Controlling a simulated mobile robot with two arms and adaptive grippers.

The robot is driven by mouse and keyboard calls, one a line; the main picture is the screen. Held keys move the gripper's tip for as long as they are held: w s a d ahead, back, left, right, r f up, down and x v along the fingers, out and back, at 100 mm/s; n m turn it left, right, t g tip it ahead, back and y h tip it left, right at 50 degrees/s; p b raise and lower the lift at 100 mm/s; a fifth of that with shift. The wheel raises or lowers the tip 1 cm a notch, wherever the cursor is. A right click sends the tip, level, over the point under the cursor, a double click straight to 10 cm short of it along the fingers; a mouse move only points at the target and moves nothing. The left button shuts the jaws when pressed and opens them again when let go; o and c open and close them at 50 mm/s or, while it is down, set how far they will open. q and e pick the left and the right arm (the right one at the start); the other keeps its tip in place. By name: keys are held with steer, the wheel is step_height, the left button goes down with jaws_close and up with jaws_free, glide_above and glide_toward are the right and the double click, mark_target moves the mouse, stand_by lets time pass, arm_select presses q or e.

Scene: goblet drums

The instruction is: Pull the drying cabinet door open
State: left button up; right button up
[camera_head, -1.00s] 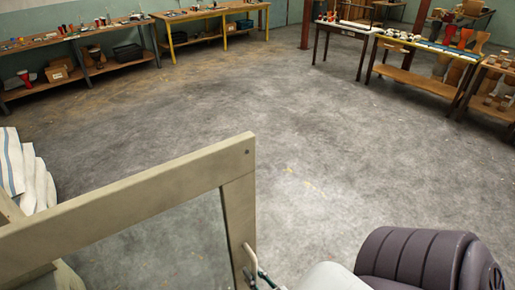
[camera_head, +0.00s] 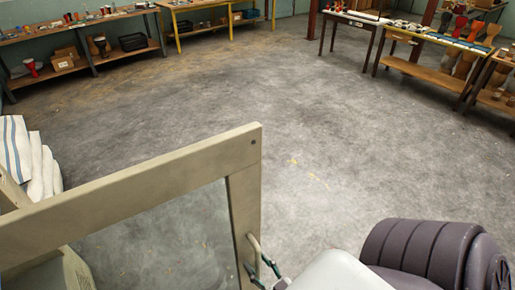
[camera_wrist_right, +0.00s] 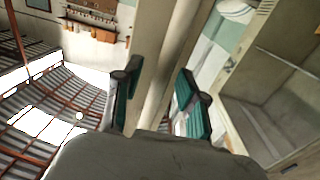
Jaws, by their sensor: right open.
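The drying cabinet door (camera_head: 130,187), a pale wooden frame around a glass pane, stands across the lower left of the head view. It appears swung out from the cabinet, whose grey interior (camera_wrist_right: 270,95) shows at the right of the right wrist view. My right gripper (camera_head: 262,270) is at the door's right-hand stile, near a thin curved metal piece. In the right wrist view, my right gripper (camera_wrist_right: 160,100) is open, with one green-padded finger on each side of a pale upright bar (camera_wrist_right: 163,65). Contact cannot be told. My left gripper is not in view.
White sacks with blue stripes (camera_head: 17,147) stand at the left, behind the door. Workbenches (camera_head: 118,55) with drums and boxes line the back left, and tables (camera_head: 430,43) with drums stand at the back right. The concrete floor (camera_head: 310,120) between is clear.

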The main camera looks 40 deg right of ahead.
steer(key=s+a, duration=0.1)
steer(key=s, duration=1)
steer(key=shift+s+a, duration=0.25)
steer(key=shift+s, duration=0.1)
steer(key=shift+s, duration=0.1)
